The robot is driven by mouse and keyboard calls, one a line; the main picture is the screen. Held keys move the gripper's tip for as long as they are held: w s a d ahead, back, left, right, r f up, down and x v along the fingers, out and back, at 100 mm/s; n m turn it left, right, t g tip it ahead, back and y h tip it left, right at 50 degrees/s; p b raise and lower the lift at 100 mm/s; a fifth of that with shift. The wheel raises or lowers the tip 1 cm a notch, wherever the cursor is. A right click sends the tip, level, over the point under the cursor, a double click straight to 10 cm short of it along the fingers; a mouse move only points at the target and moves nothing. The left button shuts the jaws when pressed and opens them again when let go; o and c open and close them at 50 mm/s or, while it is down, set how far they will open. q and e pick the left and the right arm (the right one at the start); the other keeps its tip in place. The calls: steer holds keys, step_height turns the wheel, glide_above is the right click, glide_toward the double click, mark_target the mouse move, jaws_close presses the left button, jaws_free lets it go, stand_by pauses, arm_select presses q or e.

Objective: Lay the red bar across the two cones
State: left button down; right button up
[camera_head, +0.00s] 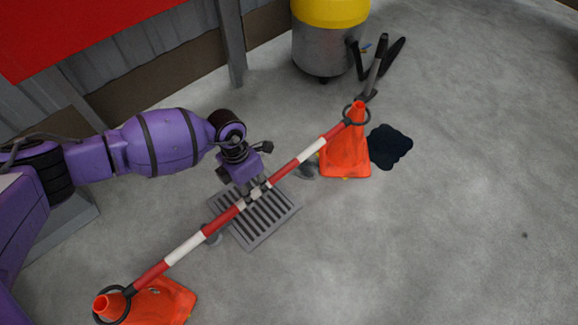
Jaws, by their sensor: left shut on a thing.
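The bar (185,249) has red and white bands and a dark ring at each end. It runs diagonally from lower left to upper right. One orange cone (168,301) is at the bottom left and the other orange cone (344,155) is right of centre. The lower-left ring appears to be around the near cone's tip, and the upper-right ring around the far cone's tip. How firmly the rings rest there cannot be told. My left gripper (256,189) is shut on the bar near its middle, from above. My right gripper is not in view.
A metal floor grate (268,222) lies under the bar's middle. A dark puddle (390,145) lies right of the far cone. A yellow and grey drum-shaped machine (323,45) with black hose or tool parts stands behind. The floor at right is largely clear.

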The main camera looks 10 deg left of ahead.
arm_select(q)
steer(key=shift+f+b, duration=0.65)
steer(key=shift+f, duration=0.75)
steer(key=c, duration=2)
jaws_free()
steer(key=shift+f, duration=0.15)
steer(key=o, duration=0.5)
steer(key=shift+o, duration=0.2)
steer(key=shift+a, duration=0.1)
step_height(320, 180, up, 12)
steer(key=w+a, duration=0.1)
steer(key=shift+w+a, duration=0.2)
steer(key=shift+a, duration=0.15)
